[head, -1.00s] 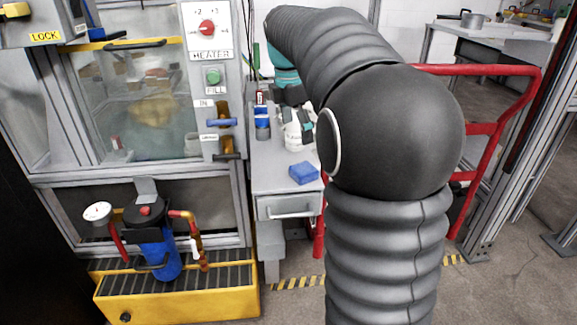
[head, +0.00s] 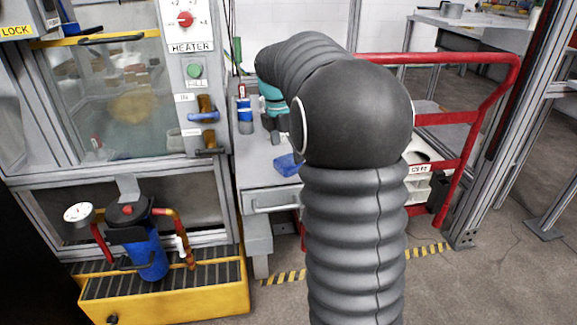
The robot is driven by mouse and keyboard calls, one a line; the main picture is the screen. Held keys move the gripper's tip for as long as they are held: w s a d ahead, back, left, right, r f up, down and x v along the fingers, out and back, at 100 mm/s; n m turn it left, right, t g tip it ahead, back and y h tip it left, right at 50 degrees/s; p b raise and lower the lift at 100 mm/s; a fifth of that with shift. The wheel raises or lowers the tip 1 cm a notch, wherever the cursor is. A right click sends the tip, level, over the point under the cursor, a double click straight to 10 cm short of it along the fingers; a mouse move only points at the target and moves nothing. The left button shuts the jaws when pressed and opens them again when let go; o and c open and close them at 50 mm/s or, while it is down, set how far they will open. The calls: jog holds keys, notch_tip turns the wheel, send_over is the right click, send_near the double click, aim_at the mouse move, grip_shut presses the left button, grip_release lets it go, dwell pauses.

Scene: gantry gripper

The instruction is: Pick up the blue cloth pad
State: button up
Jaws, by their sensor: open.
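The blue cloth pad (head: 287,164) lies on the grey bench top, near its front edge above the drawer. My arm's dark elbow covers its right end. My gripper (head: 275,131) hangs below the teal wrist over the bench, behind the pad and a little to its left. It is apart from the pad, with its fingers open. The fingers are small and partly hidden by the arm, and nothing is visibly held.
A blue-and-grey can (head: 245,113) stands on the bench left of my gripper. The heater cabinet (head: 187,85) rises at left. A red-railed cart (head: 440,125) stands at right. A blue filter housing (head: 148,255) stands on a yellow-framed grate in front.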

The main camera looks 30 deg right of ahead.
aim_at(288, 160)
jog(key=f, duration=0.4)
jog(key=shift+w+d, duration=0.2)
jog(key=shift+d, duration=0.2)
jog(key=shift+c, duration=0.3)
jog(key=c, duration=1.2)
jog(key=shift+o, duration=0.2)
jog(key=shift+r, duration=0.55)
jog(key=r, duration=0.1)
jog(key=s+r, duration=0.1)
jog(key=r, duration=0.1)
jog(key=shift+d+r, duration=0.2)
jog(key=shift+r, duration=0.1)
jog(key=s+d+r, duration=0.1)
jog(key=s+r, duration=0.1)
jog(key=s, duration=0.1)
jog(key=s+d+r, duration=0.1)
jog(key=s+r, duration=0.1)
jog(key=s, duration=0.1)
jog(key=s+d+r, duration=0.1)
jog(key=s+r, duration=0.1)
jog(key=s, duration=0.2)
jog(key=shift+d+r, duration=0.15)
jog(key=shift+d, duration=0.2)
